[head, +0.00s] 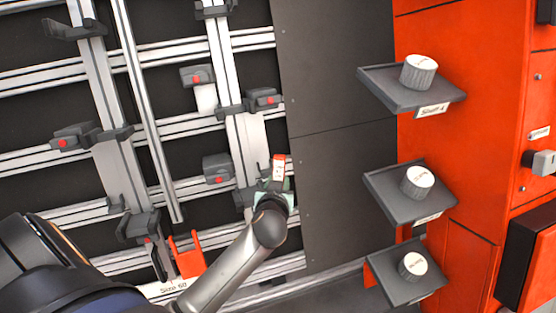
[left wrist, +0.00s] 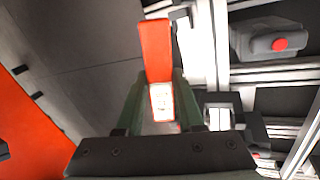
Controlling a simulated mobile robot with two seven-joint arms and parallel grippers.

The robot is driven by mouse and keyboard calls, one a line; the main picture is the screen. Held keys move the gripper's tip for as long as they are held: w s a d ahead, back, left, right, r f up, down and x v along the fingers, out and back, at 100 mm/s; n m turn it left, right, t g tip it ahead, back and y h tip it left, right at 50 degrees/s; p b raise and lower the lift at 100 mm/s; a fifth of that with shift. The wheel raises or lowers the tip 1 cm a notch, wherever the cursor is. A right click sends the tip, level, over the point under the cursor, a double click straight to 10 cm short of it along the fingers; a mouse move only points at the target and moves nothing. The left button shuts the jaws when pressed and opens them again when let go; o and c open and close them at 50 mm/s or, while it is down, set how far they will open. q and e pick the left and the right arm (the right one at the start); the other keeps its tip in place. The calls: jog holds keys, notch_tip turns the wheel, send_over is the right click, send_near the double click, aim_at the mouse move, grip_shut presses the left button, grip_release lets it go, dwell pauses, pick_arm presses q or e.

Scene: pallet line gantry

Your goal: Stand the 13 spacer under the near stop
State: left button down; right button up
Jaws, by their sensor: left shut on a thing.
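My left gripper (head: 273,192) is shut on an orange spacer with a white label (head: 279,168). In the left wrist view the spacer (left wrist: 155,50) stands out between the green fingers of the gripper (left wrist: 158,85). Its number is too small to read. Dark grey stops with red dots sit on the rails: one (head: 218,168) left of the gripper, one (head: 265,98) above it, and one (head: 197,77) further up. Which is the near stop, I cannot tell. A red-dotted stop (left wrist: 270,42) shows right of the spacer in the left wrist view. My right gripper is not in view.
A dark panel (head: 345,190) lies right of the rail frame. Beyond it, an orange cabinet (head: 460,150) carries grey shelves (head: 395,205) with round, white-topped pieces. An orange bracket (head: 186,256) stands at the lower left, near a "Size 60" label (head: 172,287).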

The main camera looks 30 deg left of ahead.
pick_arm(q)
jog(key=w+a+n+y, duration=0.1)
jog(key=w+a+n+g+y, duration=0.1)
jog(key=w, duration=0.1)
jog(key=w+a+n+g+y, duration=0.1)
jog(key=w, duration=0.1)
jog(key=shift+a+f+n+p, duration=0.3)
jog(key=shift+a+f, duration=0.05)
jog(key=shift+a, duration=0.05)
jog(key=shift+n+g+y, duration=0.4)
jog(key=shift+n, duration=0.1)
jog(key=shift+r+b+x, duration=0.15)
jog(key=shift+b+x, duration=0.4)
jog(key=shift+x, duration=0.75)
jog(key=shift+r+b+x, duration=0.1)
jog(key=shift+b+x, duration=0.4)
jog(key=shift+x, duration=0.8)
jog(key=shift+w, duration=0.1)
